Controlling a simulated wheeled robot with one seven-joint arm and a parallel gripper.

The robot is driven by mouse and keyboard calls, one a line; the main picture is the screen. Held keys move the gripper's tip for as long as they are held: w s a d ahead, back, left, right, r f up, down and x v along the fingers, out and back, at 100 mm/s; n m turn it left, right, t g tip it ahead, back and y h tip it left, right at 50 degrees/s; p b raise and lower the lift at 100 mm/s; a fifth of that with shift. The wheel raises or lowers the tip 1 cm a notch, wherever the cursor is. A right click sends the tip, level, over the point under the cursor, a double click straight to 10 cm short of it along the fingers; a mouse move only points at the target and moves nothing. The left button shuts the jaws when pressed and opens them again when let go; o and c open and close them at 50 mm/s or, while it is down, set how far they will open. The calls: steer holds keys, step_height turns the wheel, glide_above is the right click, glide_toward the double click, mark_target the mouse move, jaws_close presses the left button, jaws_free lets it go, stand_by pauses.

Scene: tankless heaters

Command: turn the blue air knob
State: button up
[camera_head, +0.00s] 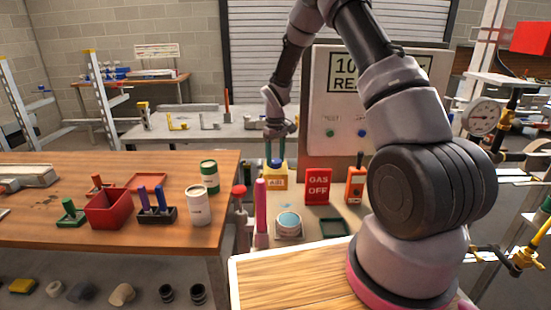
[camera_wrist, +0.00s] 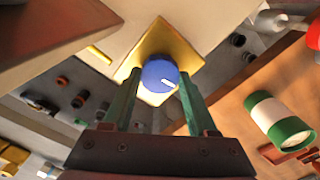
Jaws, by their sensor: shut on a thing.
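The blue knob (camera_head: 276,163) sits on top of a small yellow block (camera_head: 266,184) with a dark label on its front. In the wrist view the round knob (camera_wrist: 158,73), with a white pointer mark, stands over the square yellow face (camera_wrist: 176,44). My gripper (camera_head: 276,156) points down from above, its green fingers on either side of the knob. In the wrist view my gripper (camera_wrist: 160,80) is shut on the knob, one finger at its left and one at its right. The finger contact is partly hidden in the head view.
A red GAS OFF sign (camera_head: 317,186), an orange handheld device (camera_head: 355,185) and a pale blue-topped button box (camera_head: 289,224) stand near the block. A pink post (camera_head: 261,213) rises in front. A wooden table (camera_head: 40,228) with a red bin (camera_head: 108,209) lies left.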

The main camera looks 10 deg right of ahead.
mark_target(276, 160)
steer(key=shift+n, duration=0.5)
steer(key=o, duration=1.4)
steer(key=shift+r, duration=0.1)
step_height(276, 160, up, 11)
steer(key=shift+f, duration=0.2)
steer(key=shift+r, duration=0.15)
